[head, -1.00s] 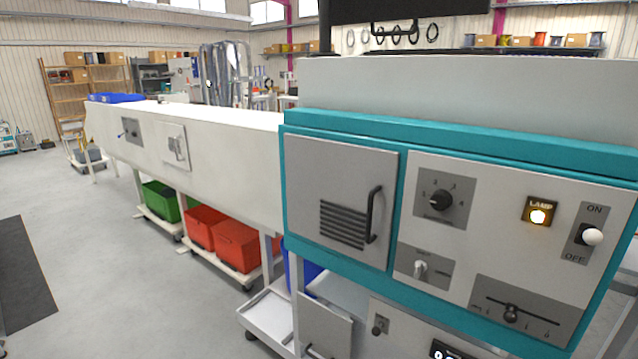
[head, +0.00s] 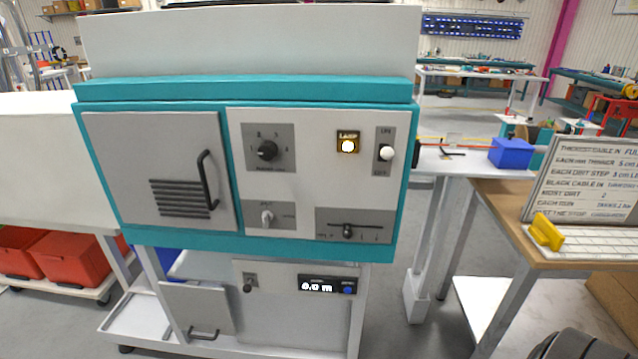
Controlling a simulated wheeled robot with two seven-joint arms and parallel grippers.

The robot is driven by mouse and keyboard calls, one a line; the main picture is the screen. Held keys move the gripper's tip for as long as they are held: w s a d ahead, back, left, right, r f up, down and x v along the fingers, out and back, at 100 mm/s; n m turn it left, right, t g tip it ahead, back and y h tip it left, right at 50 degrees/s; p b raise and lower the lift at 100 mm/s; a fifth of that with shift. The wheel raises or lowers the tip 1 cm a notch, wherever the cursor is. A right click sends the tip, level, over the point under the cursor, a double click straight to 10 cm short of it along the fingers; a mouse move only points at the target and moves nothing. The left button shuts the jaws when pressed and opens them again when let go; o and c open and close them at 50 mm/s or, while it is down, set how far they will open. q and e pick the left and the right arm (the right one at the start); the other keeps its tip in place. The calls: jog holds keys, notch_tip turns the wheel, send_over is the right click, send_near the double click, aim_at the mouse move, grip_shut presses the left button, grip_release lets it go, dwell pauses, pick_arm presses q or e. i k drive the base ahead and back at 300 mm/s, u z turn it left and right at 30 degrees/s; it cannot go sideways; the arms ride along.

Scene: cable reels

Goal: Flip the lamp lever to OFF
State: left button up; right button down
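The lamp lever (head: 386,153) is a white ball knob on a grey plate at the upper right of the machine's front panel. ON is marked above it and OFF below. The knob sits around the middle of the plate; I cannot tell its exact position from this angle. The lamp (head: 348,146), a small dark square labelled LAMP, glows bright white-yellow left of the lever. Neither of my grippers shows in the head view.
The teal-framed machine (head: 245,90) also carries a rotary knob (head: 267,150), a small switch (head: 267,217), a slider (head: 347,231) and a handled door (head: 160,170). A table (head: 500,190) with a written board (head: 585,180) stands right.

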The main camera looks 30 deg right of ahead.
aim_at(387, 153)
jog(key=u, duration=2.1)
jog(key=k, duration=0.95)
jog(key=z, duration=1.5)
